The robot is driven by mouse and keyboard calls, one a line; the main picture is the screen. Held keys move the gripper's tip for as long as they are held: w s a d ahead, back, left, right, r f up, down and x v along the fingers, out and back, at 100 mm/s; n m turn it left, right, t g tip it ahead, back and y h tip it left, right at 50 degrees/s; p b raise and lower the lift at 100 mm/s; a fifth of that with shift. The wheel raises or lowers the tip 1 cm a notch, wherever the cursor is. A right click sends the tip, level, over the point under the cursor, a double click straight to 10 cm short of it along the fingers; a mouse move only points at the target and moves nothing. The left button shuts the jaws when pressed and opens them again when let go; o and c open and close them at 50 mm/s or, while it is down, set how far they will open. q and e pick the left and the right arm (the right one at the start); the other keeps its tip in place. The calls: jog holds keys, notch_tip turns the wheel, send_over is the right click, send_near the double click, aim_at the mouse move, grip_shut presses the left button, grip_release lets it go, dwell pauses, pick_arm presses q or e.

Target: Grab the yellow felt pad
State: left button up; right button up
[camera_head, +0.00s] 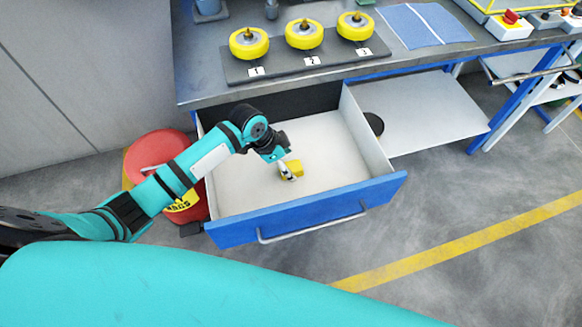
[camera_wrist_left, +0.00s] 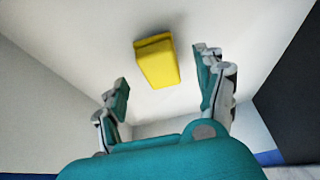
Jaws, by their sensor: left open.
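The yellow felt pad (camera_head: 295,166) lies on the white floor of the open drawer (camera_head: 236,190). In the left wrist view the pad (camera_wrist_left: 157,62) is a yellow block, seen ahead of the fingers and between their lines. My left gripper (camera_head: 289,172) reaches down into the drawer close to the pad and partly hides it in the head view. In the left wrist view its two fingers (camera_wrist_left: 162,92) are spread with nothing held between them. Whether a finger touches the pad cannot be told. My right gripper is not in view.
The drawer's blue front with its handle (camera_head: 312,226) and its side walls surround the gripper. The workbench above carries several yellow wheels (camera_head: 303,34) on a dark numbered board and a blue cloth (camera_head: 425,25). A red bin (camera_head: 160,150) stands left of the drawer.

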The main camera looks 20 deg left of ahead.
pick_arm(q)
jog(key=shift+x, duration=1.2)
jog(key=shift+w, duration=0.1)
jog(key=c, duration=1.2)
jog(key=shift+r, duration=0.1)
